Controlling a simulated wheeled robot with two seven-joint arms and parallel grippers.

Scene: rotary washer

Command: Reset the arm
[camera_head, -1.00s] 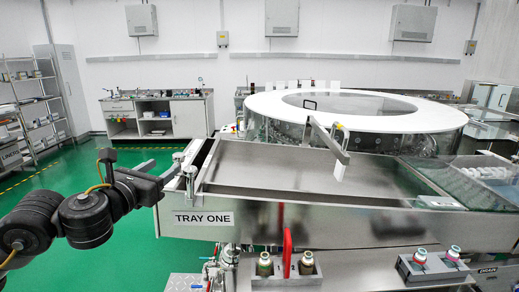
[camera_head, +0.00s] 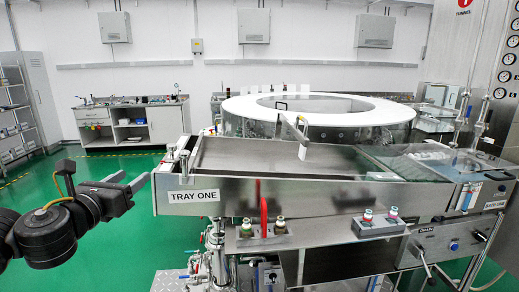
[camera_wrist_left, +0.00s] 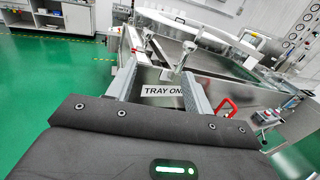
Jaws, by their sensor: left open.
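My left arm comes in from the left of the head view, with its left gripper (camera_head: 133,180) just left of the steel tray labelled TRAY ONE (camera_head: 205,196). The gripper is open and empty, apart from the tray's left end. In the left wrist view its two fingers (camera_wrist_left: 158,78) spread either side of the label, with nothing between them. A small upright post (camera_head: 184,166) stands at the tray's left corner. My right gripper is not seen.
A round white-rimmed turntable (camera_head: 390,117) stands behind the tray. A bench (camera_head: 165,122) stands at the back left. Green floor (camera_head: 125,240) is clear left of the machine.

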